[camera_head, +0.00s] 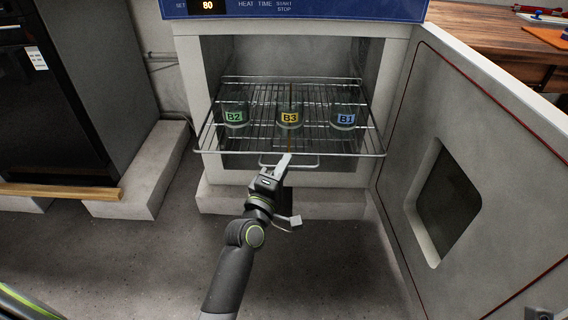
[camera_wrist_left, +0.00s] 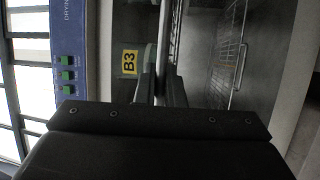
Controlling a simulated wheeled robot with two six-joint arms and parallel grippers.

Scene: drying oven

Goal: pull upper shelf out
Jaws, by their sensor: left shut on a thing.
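The upper shelf (camera_head: 204,137), a wire rack, sticks out of the open drying oven (camera_head: 190,62) beyond its front opening. Three glass beakers stand on it in a row: B2 (camera_head: 235,117), B3 (camera_head: 289,118) and B1 (camera_head: 346,120). My left gripper (camera_head: 284,162) is at the middle of the shelf's front edge, shut on its front wire loop (camera_head: 310,166). In the left wrist view the fingers (camera_wrist_left: 161,88) close around the rack's wire, with the B3 label (camera_wrist_left: 130,62) beside them.
The oven door (camera_head: 500,170) stands wide open on the right. A lower wire rack (camera_wrist_left: 228,60) sits inside the chamber in the left wrist view. A dark cabinet (camera_head: 55,110) is at left. The floor in front is clear.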

